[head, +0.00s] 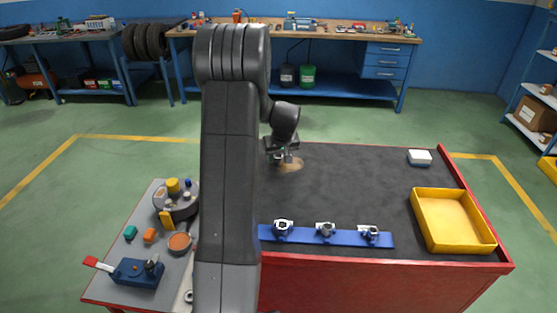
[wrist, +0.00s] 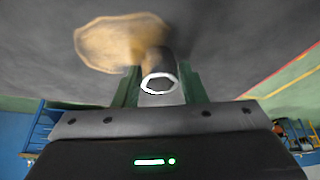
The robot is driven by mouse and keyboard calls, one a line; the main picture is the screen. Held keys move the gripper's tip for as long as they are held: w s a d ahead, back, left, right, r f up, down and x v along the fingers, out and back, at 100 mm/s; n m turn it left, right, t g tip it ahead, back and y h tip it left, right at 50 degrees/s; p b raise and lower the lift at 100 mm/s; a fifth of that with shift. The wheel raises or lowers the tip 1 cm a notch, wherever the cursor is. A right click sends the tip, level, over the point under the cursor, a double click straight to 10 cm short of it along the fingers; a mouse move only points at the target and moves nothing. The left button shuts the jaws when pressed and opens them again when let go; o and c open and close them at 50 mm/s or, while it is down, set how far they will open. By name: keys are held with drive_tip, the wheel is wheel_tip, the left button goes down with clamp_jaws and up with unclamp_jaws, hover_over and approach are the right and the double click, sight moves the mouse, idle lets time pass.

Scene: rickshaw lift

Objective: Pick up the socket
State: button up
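The socket (wrist: 160,82) is a short dark cylinder with a bright ring at its open end. In the wrist view it sits between the two green fingers of my gripper (wrist: 160,88) and fills the gap between them, with no clear space on either side. In the head view my gripper (head: 284,158) is low over the far part of the dark tabletop, beside a round tan patch (head: 292,166). The socket is too small to make out there. Whether it touches the tabletop cannot be told.
A blue rail (head: 348,238) with several metal fittings lies along the near edge. A grey side table (head: 178,268) with small parts stands left. The tabletop between gripper and tray is clear.

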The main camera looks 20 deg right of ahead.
drive_tip(key=c, duration=0.5)
